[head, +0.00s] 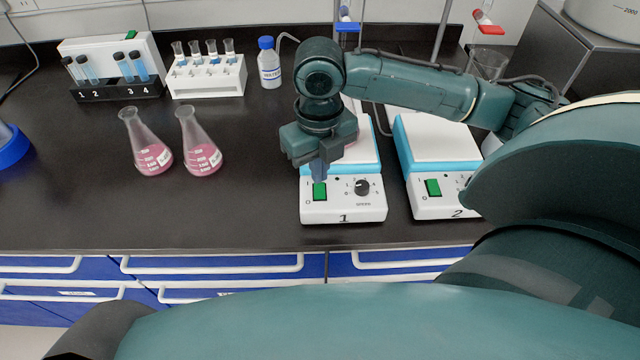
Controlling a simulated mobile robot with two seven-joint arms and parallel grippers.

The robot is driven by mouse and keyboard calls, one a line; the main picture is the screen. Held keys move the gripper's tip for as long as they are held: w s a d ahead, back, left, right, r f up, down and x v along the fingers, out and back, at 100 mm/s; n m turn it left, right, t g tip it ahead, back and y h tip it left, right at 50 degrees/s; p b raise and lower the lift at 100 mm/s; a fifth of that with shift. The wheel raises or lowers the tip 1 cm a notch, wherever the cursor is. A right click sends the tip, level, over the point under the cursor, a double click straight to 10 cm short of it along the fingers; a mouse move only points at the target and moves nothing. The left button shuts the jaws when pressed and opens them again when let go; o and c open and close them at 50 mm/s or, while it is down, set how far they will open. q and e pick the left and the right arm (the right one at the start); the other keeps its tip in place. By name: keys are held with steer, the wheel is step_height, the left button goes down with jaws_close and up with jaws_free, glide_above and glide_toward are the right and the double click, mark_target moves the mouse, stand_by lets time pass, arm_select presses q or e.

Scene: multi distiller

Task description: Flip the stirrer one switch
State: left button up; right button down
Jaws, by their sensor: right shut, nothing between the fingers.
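Stirrer one (342,211), white with a light blue edge and marked 1, stands near the front of the black bench. Its green switch (319,191) is on the left of its front panel, beside the black speed knob (362,187). My right gripper (319,176) points down just above the switch, its fingers shut and empty. I cannot tell whether the fingertips touch the switch. My gripper and wrist hide part of the stirrer's top plate. My left gripper is out of view.
Stirrer two (422,207) stands to the right with its own green switch. Two flasks of pink liquid (152,158) stand to the left. The bench front between flasks and stirrer one is clear.

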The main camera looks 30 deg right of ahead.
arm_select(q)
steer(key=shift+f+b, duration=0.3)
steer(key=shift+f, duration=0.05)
arm_select(e)
steer(key=shift+f, duration=1)
stand_by(0.4)
steer(key=shift+r+p, duration=0.75)
steer(key=shift+p, duration=0.15)
steer(key=shift+r+p, duration=0.35)
steer(key=shift+p, duration=0.1)
steer(key=shift+r+p, duration=0.7)
steer(key=shift+p, duration=0.15)
steer(key=shift+r+p, duration=0.35)
steer(key=shift+p, duration=0.1)
steer(key=shift+r+p, duration=0.55)
steer(key=shift+p, duration=0.1)
steer(key=shift+r+p, duration=0.55)
steer(key=shift+r, duration=0.3)
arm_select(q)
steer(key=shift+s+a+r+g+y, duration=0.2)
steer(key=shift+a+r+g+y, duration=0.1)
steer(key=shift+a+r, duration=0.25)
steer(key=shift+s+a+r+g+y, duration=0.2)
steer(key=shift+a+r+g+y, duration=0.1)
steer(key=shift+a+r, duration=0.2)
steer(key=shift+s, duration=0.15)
